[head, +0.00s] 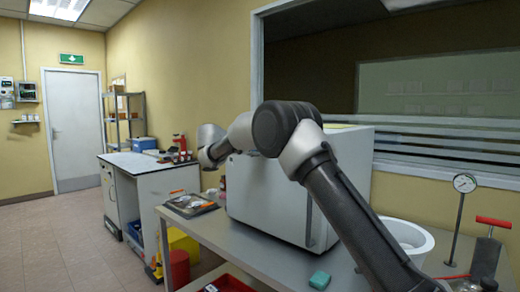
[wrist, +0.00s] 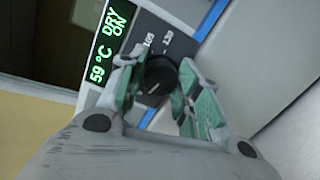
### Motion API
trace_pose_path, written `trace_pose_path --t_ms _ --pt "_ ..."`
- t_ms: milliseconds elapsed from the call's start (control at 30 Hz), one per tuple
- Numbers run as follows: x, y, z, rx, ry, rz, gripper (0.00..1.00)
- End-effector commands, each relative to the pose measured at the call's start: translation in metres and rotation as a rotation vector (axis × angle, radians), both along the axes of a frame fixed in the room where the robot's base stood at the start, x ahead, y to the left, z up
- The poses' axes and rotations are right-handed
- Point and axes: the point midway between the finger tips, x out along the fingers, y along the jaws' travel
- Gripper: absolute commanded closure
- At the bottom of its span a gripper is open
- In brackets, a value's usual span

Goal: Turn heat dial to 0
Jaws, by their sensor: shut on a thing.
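The heat dial (wrist: 160,78) is a round black knob on a dark control panel, seen in the wrist view with a pale pointer mark on it. My gripper (wrist: 156,68) is shut on the dial, with one green-padded finger on each side of it. The green display (wrist: 106,45) beside it reads 59 °C, DRY and ON. Small white markings sit by the dial, tilted and hard to read. In the head view the big grey-white oven (head: 265,195) stands on the bench; my arm reaches over to its left side, and the gripper and dial are hidden there.
The metal bench (head: 240,240) holds a tray of small items (head: 190,204) left of the oven, a green block (head: 320,280) in front, and a white bucket (head: 407,236) and a pressure gauge (head: 465,183) on the right. Open floor lies at the left.

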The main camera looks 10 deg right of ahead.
Motion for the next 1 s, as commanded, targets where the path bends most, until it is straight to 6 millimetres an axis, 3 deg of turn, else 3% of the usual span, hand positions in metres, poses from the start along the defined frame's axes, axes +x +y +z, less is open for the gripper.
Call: trace_pose_path --t_ms 167,200,300,333,733,1000 --pt "0.000 0.002 0.000 0.000 0.000 0.003 0.90" --pt "0.000 0.002 0.000 0.000 0.000 0.003 0.65" --pt "0.000 0.001 0.000 0.000 -0.001 0.003 0.46" --pt "0.000 0.001 0.000 0.001 0.000 0.002 0.45" --pt "-0.004 0.008 0.002 0.001 -0.002 0.003 0.45" --pt "-0.031 0.054 0.015 0.001 -0.001 0.005 0.45"
